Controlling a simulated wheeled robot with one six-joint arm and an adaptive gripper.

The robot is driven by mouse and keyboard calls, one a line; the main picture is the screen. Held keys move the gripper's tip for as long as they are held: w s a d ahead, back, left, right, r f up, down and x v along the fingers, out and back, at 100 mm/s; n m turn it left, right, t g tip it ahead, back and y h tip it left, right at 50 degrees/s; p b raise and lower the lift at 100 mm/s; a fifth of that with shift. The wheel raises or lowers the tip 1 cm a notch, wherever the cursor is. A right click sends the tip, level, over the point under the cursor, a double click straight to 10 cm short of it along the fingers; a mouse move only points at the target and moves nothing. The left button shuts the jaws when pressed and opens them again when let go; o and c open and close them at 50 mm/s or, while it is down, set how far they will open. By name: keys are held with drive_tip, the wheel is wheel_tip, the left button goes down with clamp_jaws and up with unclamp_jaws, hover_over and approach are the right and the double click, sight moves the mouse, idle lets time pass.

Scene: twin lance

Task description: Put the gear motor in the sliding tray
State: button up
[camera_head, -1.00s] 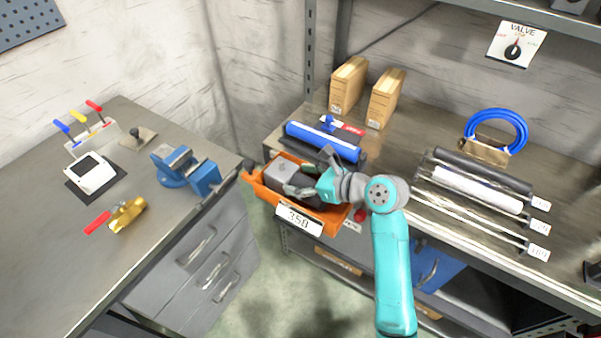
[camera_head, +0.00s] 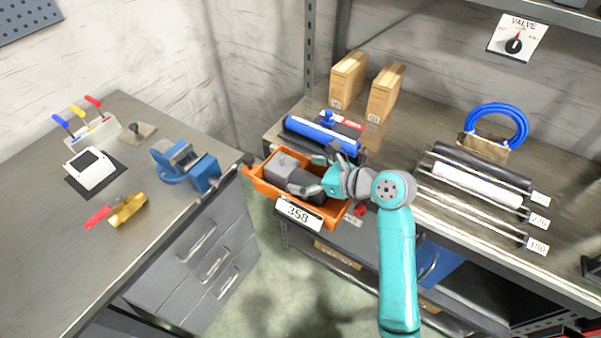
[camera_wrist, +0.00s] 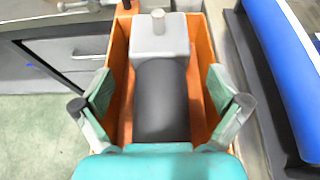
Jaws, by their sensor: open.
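The gear motor has a grey gearbox block with a short shaft (camera_head: 284,166) and a dark cylindrical body. It lies inside the orange sliding tray (camera_head: 262,188), which bears a label reading 358. In the wrist view the motor's dark body (camera_wrist: 162,100) lies lengthwise between the orange tray walls (camera_wrist: 203,60). My gripper (camera_head: 312,181) is over the right end of the tray. In the wrist view my gripper (camera_wrist: 161,100) is open, one finger on each side of the motor body, with gaps visible between the pads and the motor. The motor's near end is hidden by my gripper.
A blue roller (camera_head: 322,134) lies on the shelf just behind the tray. Two cardboard boxes (camera_head: 348,80) stand farther back. The left bench holds a blue vise (camera_head: 185,165) and a brass valve (camera_head: 127,210). Rollers on a rack (camera_head: 478,185) lie to the right.

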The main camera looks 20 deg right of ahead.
drive_tip(key=v, duration=1)
drive_tip(key=shift+s, duration=0.2)
drive_tip(key=shift+d, duration=0.2)
